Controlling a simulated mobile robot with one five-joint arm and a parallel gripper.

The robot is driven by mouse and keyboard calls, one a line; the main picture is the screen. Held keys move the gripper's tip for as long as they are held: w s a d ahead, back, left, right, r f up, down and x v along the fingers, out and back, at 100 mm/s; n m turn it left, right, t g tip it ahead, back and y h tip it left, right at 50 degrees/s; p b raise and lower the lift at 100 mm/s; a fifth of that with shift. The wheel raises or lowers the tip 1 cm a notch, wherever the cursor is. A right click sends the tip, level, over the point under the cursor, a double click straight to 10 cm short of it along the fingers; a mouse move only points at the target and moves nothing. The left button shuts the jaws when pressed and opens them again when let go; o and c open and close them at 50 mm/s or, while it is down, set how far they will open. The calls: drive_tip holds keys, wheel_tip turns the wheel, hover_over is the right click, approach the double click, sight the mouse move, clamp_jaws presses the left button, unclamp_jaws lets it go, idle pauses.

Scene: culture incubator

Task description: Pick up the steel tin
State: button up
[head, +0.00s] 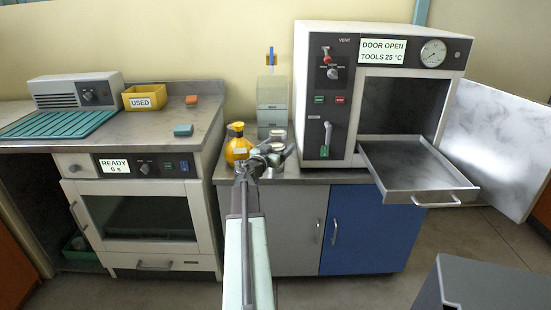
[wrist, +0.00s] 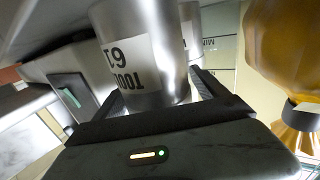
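A steel tin (wrist: 150,50) with a white label shows large in the wrist view, where the picture is upside down. It stands between the two fingers of my gripper (wrist: 160,88), which look spread, with a gap by the right finger. In the head view my gripper (head: 262,160) is at the front of the counter, by the steel tin (head: 276,148), which it partly hides. A second steel tin (head: 278,134) stands behind; part of it shows in the wrist view (wrist: 190,20). I cannot tell whether either finger touches the tin.
A clear container (head: 272,98) is behind. The incubator (head: 310,100) stands on the right, its door open and tray (head: 410,175) pulled out.

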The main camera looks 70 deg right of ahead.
drive_tip(key=c, duration=1.5)
drive_tip(key=shift+o, duration=0.2)
drive_tip(key=shift+r, duration=0.1)
wheel_tip(320, 180, up, 31)
drive_tip(key=p, duration=3)
drive_tip(key=shift+f+p, duration=0.2)
drive_tip(key=shift+p, duration=0.2)
